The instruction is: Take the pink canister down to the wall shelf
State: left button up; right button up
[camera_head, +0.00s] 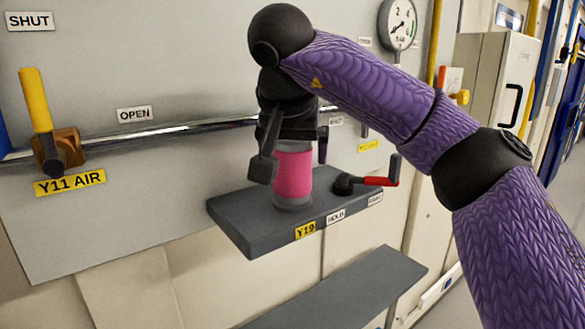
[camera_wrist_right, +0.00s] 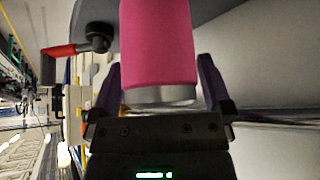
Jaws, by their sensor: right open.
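The pink canister (camera_head: 293,172) stands upright on a grey ledge (camera_head: 238,222) fixed to the wall, with Y19 and HOLD labels on its front edge. Its grey base rests on the ledge, and its top is hidden by my gripper. My right gripper (camera_head: 292,158) comes down from above, open, with one finger to each side of the canister. In the right wrist view the pink canister (camera_wrist_right: 160,42) lies between the fingers of the right gripper (camera_wrist_right: 160,86), with gaps on both sides. A lower grey shelf (camera_head: 350,290) sits below the ledge. My left gripper is not seen.
A red-handled lever (camera_head: 378,181) sits on the ledge right of the canister; it also shows in the wrist view (camera_wrist_right: 62,50). A yellow-handled valve (camera_head: 36,100) and a metal pipe (camera_head: 190,126) are on the wall at left. The visible lower shelf is bare.

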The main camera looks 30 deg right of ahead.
jog(key=shift+s+a+r, duration=0.1)
jog(key=shift+a, duration=0.05)
jog(key=shift+s+a, duration=0.1)
jog(key=shift+s, duration=0.05)
jog(key=shift+c, duration=1)
jog(key=c, duration=1.1)
